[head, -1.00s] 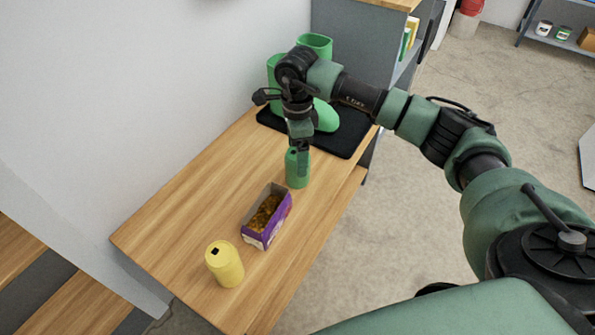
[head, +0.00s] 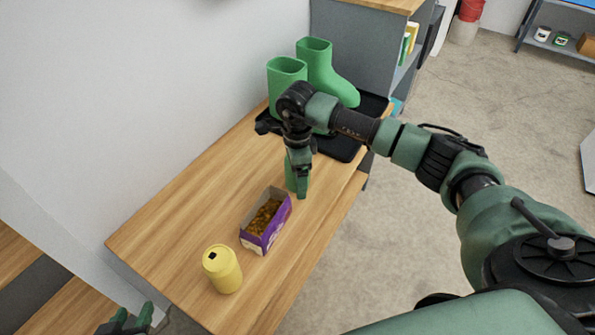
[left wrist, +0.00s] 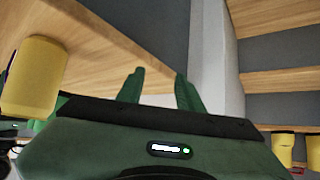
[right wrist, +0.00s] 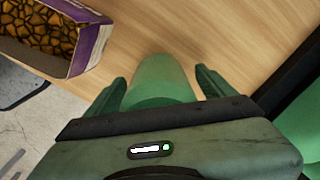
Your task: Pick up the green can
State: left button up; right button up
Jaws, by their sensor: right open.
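The green can (head: 290,177) stands on the wooden table, mostly hidden behind my right gripper (head: 300,190) in the head view. In the right wrist view the can (right wrist: 160,80) lies between the two spread fingers of my right gripper (right wrist: 162,88). The fingers are open, with a gap visible on each side of the can. My left gripper (head: 128,322) shows at the bottom left edge of the head view, off the table's near end. In the left wrist view my left gripper (left wrist: 160,90) has its fingers apart with nothing between them.
A purple box (head: 266,222) with brown contents stands close to the can on the table (head: 185,215). A yellow can (head: 222,270) stands nearer. Green boots (head: 325,70) stand on a black tray (head: 340,148) at the far end. A wall (head: 100,90) borders the left.

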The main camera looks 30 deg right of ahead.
jog(key=c, duration=1.4)
jog(key=shift+r, duration=0.15)
